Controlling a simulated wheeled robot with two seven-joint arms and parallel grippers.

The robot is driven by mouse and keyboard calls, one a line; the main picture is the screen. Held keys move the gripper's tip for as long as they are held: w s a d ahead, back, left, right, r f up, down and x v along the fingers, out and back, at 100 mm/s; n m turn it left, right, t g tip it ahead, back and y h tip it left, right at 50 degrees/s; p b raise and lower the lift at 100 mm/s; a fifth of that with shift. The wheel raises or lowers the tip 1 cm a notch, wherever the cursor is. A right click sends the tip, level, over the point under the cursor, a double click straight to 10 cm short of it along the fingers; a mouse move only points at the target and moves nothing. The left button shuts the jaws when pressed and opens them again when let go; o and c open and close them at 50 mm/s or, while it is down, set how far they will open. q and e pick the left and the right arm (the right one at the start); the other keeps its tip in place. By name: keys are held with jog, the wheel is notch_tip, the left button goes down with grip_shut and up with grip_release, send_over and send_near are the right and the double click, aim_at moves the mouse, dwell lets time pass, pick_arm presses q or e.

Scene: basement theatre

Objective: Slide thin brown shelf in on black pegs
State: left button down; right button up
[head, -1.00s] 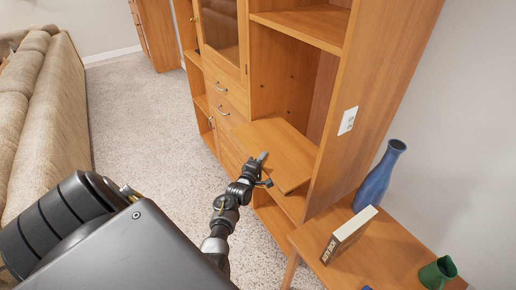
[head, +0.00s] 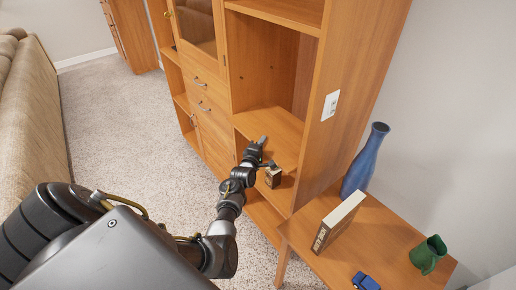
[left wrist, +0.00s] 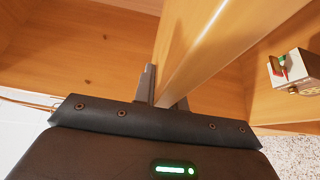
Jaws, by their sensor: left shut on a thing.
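The thin brown shelf (head: 272,130) lies roughly level inside the open bay of the wooden cabinet (head: 337,75). My left gripper (head: 257,152) is at the shelf's front edge. In the left wrist view the two dark fingers (left wrist: 160,92) are shut on the board (left wrist: 205,50), one on either side of it. The black pegs cannot be made out, so I cannot tell whether the shelf rests on them. My right gripper is not in view.
A small box (head: 272,178) is close beside my left gripper. A side table (head: 375,248) at the right holds a blue vase (head: 365,160), a book (head: 338,222), a green cup (head: 428,254) and a blue toy (head: 366,281). Carpet (head: 130,130) lies open left of the cabinet.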

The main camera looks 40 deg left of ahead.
aim_at(272, 137)
pick_arm(q)
jog(key=shift+w+d+b, duration=0.25)
jog(key=shift+w+b, duration=0.25)
jog(key=shift+w, duration=0.35)
jog(key=shift+w+d+b, duration=0.25)
jog(key=shift+w+b, duration=0.25)
jog(key=shift+w, duration=0.35)
jog(key=shift+w+d+r+b, duration=0.15)
jog(key=shift+w+b, duration=0.1)
jog(key=shift+w, duration=0.2)
jog(key=shift+w+d+b, duration=0.1)
jog(key=shift+w+b, duration=0.15)
jog(key=shift+w, duration=0.15)
jog(key=shift+f+b, duration=0.4)
jog(key=shift+f, duration=0.1)
jog(key=c, duration=1.4)
grip_release()
jog(key=shift+s, duration=0.1)
jog(key=shift+o, duration=0.2)
jog(key=shift+f, duration=0.25)
jog(key=s+p, duration=0.5)
jog(key=s, duration=1.5)
jog(key=shift+r, duration=0.2)
